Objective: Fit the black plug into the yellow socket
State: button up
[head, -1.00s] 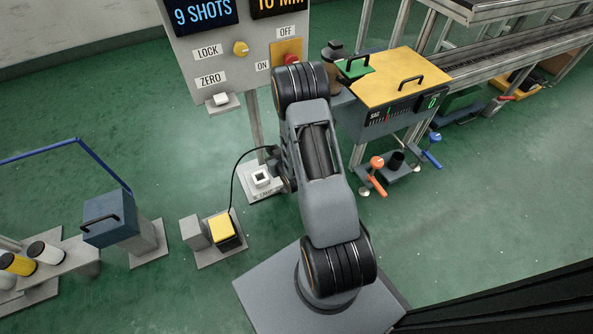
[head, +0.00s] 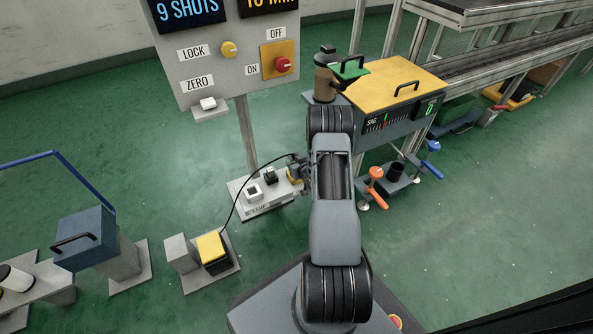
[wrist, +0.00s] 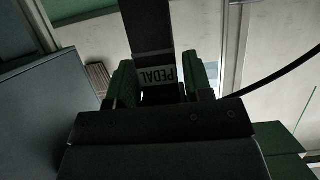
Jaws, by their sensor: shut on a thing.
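My gripper (wrist: 160,85) is shut on the black plug (wrist: 147,30), which sits between green finger pads in the wrist view and bears a label reading PEDAL. In the head view my gripper (head: 303,170) is small and partly hidden by my arm. The plug's black cable (head: 238,190) arches from it to the foot pedal and also shows at the right of the wrist view. The yellow socket (head: 294,175) is at the right end of a light socket base, close to my gripper. I cannot tell whether plug and socket touch.
A white socket (head: 252,192) and a black socket (head: 270,176) stand beside the yellow one, under the control panel (head: 225,50). The yellow pedal (head: 211,247) is on the floor to the left.

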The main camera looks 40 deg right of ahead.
jog(key=shift+w+d+f, duration=0.15)
jog(key=shift+f, duration=0.15)
jog(key=f, duration=0.1)
jog(key=f+b, duration=0.2)
jog(key=shift+w+d+f, duration=0.15)
jog(key=shift+d+f, duration=0.1)
jog(key=shift+f, duration=0.15)
jog(key=shift+c, duration=0.4)
jog(key=shift+r, duration=0.1)
jog(key=o, duration=1)
jog(key=shift+o, duration=0.2)
